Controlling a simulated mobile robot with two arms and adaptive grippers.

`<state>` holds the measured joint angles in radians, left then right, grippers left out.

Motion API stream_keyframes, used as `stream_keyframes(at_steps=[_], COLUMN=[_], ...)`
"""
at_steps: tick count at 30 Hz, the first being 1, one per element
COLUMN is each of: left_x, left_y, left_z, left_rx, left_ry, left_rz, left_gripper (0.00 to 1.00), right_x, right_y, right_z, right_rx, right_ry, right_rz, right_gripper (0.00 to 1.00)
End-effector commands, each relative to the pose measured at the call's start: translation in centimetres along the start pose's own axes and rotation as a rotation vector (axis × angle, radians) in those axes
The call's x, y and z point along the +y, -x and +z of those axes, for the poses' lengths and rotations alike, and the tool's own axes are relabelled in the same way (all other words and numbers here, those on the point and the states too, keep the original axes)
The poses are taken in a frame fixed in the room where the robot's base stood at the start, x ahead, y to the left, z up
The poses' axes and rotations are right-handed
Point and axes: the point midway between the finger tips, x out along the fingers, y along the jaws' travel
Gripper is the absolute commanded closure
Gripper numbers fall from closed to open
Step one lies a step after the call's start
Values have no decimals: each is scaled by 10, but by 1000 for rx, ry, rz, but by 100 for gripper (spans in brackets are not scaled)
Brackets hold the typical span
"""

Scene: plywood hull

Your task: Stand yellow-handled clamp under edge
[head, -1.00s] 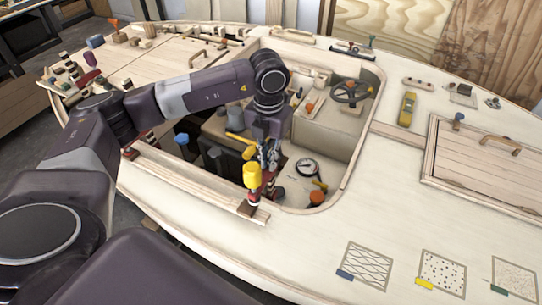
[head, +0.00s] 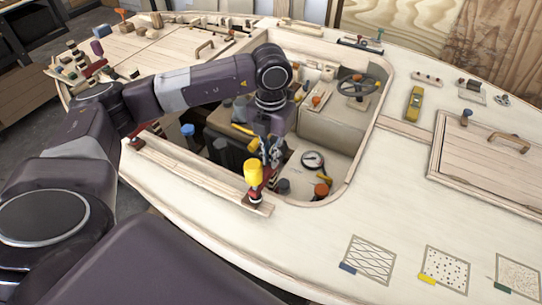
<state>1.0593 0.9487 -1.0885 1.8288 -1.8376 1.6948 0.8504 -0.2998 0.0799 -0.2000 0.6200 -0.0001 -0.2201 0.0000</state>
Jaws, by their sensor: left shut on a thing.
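The yellow-handled clamp (head: 254,172) is at the near edge of the cockpit opening, its yellow handle up and its red body below, standing roughly upright. My left gripper (head: 270,162) reaches down over the opening and is shut on the clamp. A wooden strip (head: 205,172) runs along the near edge of the opening, and the clamp's lower end is at the strip's right end. I cannot tell whether the clamp touches it. A dark red clamp part (head: 137,143) shows at the strip's left end. My right gripper is not in view.
The open cockpit holds a gauge (head: 313,160), an orange-topped item (head: 321,190) and a steering wheel (head: 357,86). A yellow tool (head: 413,103) lies on the deck to the right, near a hatch (head: 490,160).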

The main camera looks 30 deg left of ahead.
Motion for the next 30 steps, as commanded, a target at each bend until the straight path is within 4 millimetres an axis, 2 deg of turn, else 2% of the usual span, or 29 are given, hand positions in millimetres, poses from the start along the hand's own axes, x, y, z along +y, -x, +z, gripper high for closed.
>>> stream_keyframes(at_steps=[6,7,12,23,26,30], left_x=[0,0,0,0,0,-1], left_y=[1,1,1,4,17,45], left_z=[0,1,0,0,1,2], left_rx=[-2,-2,-2,0,-5,-7], left_ry=[-1,-1,-1,-1,0,-1], left_rz=[-1,-1,-1,0,-1,-2], left_gripper=[100,91,72,71,71,71], right_x=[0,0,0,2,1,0], right_y=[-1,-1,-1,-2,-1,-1], right_z=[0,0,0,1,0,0], right_rx=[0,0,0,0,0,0], right_ry=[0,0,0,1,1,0], right_rz=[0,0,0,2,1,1], right_gripper=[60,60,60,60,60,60])
